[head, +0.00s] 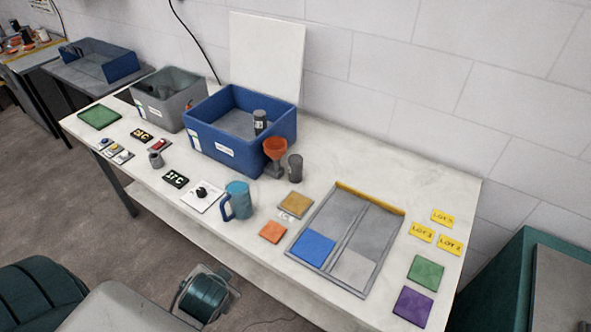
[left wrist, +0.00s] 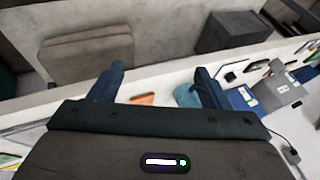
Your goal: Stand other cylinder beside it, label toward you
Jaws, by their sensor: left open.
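A dark grey cylinder (head: 260,122) stands upright in the blue bin (head: 215,156), with a pale patch on its side that may be a label. Another dark grey cylinder (head: 295,168) stands upright on the table, just outside the bin's right side and beside the orange funnel (head: 275,149); I see no clear label on it. My left gripper (left wrist: 158,85) is open and empty in the left wrist view, with its fingers wide apart near the table's edge. Its fingers do not show in the head view. My right gripper is not in view.
A blue mug (head: 238,200) stands near the front edge. A grey divided tray (head: 338,190) lies to the right, with coloured squares and yellow cards beyond it. A grey bin (head: 180,110) stands left of the blue bin. The back right of the table is clear.

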